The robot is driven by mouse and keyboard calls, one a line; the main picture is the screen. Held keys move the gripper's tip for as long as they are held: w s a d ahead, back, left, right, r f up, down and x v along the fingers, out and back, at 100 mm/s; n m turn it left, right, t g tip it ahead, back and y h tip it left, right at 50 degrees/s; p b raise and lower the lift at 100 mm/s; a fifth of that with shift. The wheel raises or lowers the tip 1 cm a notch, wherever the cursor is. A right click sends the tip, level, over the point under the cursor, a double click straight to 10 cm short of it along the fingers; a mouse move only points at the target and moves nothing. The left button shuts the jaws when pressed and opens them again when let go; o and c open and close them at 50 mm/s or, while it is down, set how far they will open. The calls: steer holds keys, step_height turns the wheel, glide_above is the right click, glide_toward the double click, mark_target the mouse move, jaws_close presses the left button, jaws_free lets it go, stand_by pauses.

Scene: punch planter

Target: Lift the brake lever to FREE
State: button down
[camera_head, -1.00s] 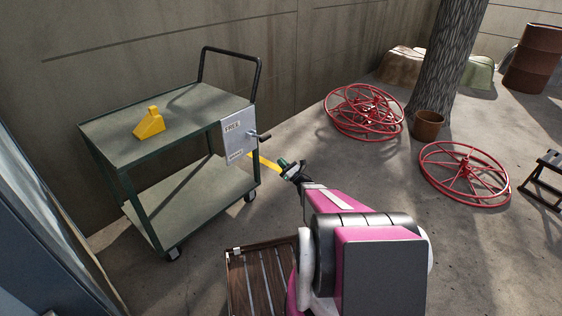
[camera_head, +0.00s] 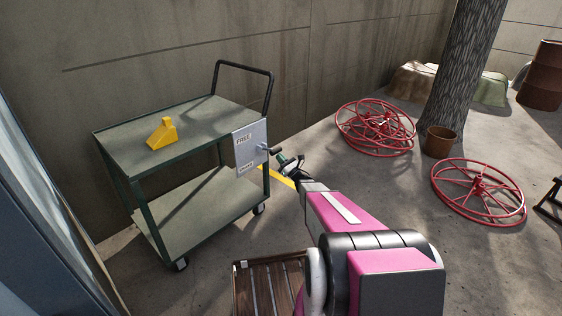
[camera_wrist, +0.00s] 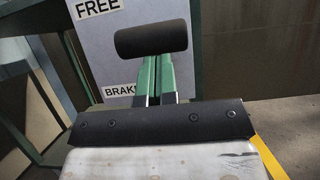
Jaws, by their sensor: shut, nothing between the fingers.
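The brake lever (camera_head: 275,150) is a dark handle sticking out from a grey panel (camera_head: 249,152) on the cart's right end. The panel has a FREE label at the top and a BRAKE label at the bottom. In the wrist view the lever's black cylindrical grip (camera_wrist: 150,38) lies across the fingertips, between the FREE label (camera_wrist: 98,7) and BRAKE label (camera_wrist: 121,89). My gripper (camera_head: 283,159) is shut and empty, just below and right of the lever. Its green fingers (camera_wrist: 155,76) point up at the grip, which hides their tips. I cannot tell whether they touch it.
The green cart (camera_head: 190,130) carries a yellow wedge (camera_head: 162,133) on its top shelf. Red wheels (camera_head: 478,190) and a brown pot (camera_head: 440,141) stand on the right near a tree trunk. A slatted wooden piece (camera_head: 268,285) lies low in front.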

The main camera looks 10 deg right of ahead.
mark_target(279, 151)
step_height(279, 151, up, 4)
steer(key=shift+w+f+g+h, duration=0.1)
steer(key=shift+w+g+h, duration=0.05)
steer(key=shift+g+h, duration=0.7)
steer(key=shift+f, duration=0.1)
